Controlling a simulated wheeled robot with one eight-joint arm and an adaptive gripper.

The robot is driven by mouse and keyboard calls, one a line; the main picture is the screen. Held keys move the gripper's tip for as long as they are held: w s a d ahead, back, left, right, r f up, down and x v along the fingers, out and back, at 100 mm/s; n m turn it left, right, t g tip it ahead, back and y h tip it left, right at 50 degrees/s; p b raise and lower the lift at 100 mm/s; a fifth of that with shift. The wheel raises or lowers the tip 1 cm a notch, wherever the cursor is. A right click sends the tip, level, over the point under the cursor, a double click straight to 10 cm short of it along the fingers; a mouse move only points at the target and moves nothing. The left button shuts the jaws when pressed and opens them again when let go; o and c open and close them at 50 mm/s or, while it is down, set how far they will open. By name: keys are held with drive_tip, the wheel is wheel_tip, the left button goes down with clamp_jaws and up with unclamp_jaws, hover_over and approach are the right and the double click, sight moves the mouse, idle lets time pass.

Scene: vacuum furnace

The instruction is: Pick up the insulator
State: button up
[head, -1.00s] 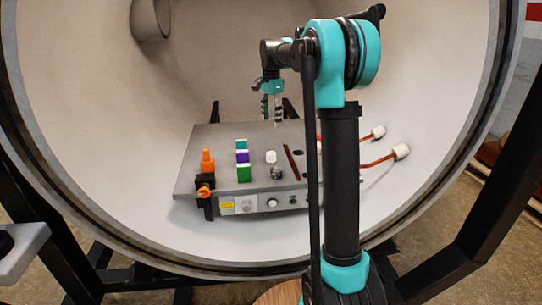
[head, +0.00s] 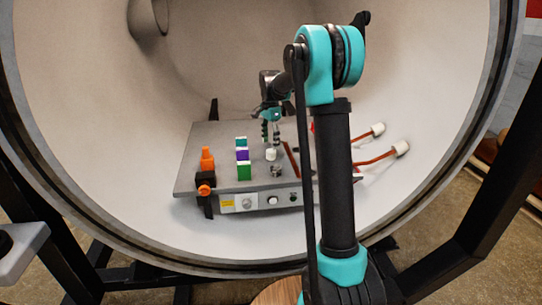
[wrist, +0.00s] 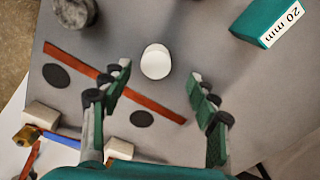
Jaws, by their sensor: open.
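The insulator looks to be the small white rounded cylinder (head: 271,155) standing on the grey plate of the equipment box. In the wrist view the insulator (wrist: 156,62) sits upright just beyond and between the fingertips. My gripper (head: 271,138) hangs pointing down, just above and behind the insulator in the head view. In the wrist view my gripper (wrist: 161,75) is open, with one green-padded finger on each side and nothing between the pads.
A grey metal cylinder (head: 276,172) stands close in front of the insulator. Green (head: 244,171), purple (head: 242,155) and teal (head: 241,141) blocks stand to its left. A brown strip (wrist: 150,100) lies beside it. The curved chamber wall (head: 80,110) surrounds the box.

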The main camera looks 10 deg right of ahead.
sight(271, 151)
drive_tip(key=f, duration=0.5)
drive_tip(key=shift+s+d, duration=0.1)
drive_tip(key=shift+s, duration=0.2)
drive_tip(key=c, duration=1.3)
drive_tip(key=shift+c, duration=0.2)
wheel_tip(271, 151, up, 20)
